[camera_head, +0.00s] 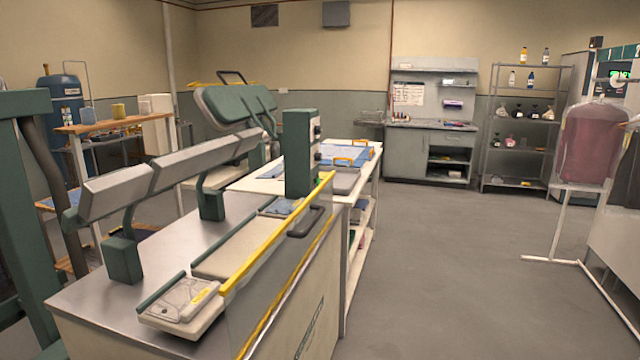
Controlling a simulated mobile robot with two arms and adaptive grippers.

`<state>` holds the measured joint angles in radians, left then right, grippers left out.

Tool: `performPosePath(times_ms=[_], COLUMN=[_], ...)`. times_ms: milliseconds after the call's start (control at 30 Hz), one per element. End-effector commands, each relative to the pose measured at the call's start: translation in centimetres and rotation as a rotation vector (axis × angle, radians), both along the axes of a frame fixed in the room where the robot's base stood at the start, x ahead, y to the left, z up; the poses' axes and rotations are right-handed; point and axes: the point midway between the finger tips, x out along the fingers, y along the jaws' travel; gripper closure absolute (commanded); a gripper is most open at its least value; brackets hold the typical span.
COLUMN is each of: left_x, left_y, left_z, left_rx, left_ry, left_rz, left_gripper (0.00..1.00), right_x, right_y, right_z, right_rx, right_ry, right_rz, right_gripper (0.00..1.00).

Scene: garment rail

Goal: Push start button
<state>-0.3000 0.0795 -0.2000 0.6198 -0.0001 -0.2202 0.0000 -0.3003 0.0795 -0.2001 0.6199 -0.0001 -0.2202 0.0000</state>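I cannot make out for certain which control is the start button. A dark green control box (299,155) stands upright on the press bench, with small dark knobs or buttons on its right face. A machine at the right edge has a lit green display (620,75), and its controls are too small to tell apart. Neither of my grippers is in view.
The long press bench (75,305) with a yellow rail (275,235) fills the left foreground. A garment (592,145) hangs by a white rail stand (563,210) at right. Shelves (520,148) and a grey cabinet (405,155) stand behind. The middle floor (440,270) is clear.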

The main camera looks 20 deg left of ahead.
Motion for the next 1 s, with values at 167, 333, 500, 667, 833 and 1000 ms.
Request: performPosePath(times_ms=[167,333,500,667,833,1000], left_x=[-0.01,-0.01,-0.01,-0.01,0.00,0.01], left_y=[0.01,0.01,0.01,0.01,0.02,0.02], left_z=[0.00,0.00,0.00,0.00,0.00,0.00], left_rx=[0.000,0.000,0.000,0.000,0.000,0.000], left_ry=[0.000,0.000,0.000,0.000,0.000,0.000], left_rz=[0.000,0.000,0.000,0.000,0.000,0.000], left_gripper=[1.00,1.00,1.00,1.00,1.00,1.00], right_x=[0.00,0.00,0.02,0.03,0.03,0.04], right_y=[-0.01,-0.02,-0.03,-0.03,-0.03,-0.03], right_z=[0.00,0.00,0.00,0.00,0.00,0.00], right_rx=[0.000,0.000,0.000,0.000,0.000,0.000], right_ry=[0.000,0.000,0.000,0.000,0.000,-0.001], right_rz=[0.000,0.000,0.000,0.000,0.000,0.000], right_gripper=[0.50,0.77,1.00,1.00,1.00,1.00])
